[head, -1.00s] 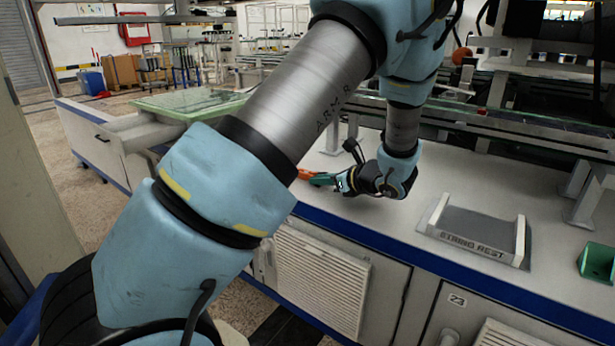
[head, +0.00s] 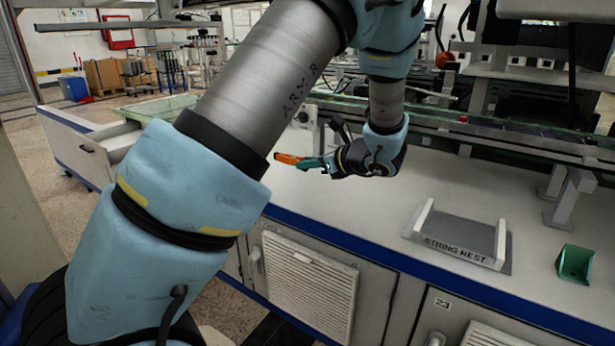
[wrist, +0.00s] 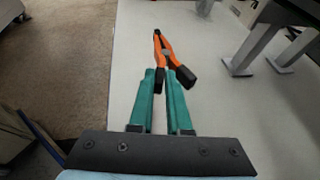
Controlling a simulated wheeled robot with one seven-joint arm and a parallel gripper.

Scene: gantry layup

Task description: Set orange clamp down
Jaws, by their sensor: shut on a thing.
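The orange clamp (wrist: 164,50), with black tips and orange arms, sits between the teal fingertips of my gripper (wrist: 160,78) in the wrist view. My gripper is shut on it. In the head view the clamp (head: 288,159) sticks out to the left of my gripper (head: 318,163), over the left part of the white worktop (head: 345,205). Whether the clamp touches the worktop or is held above it, I cannot tell. My arm hides part of the bench behind it.
The worktop between my gripper and the cradle is clear. The worktop's left edge drops to the floor (wrist: 75,60).

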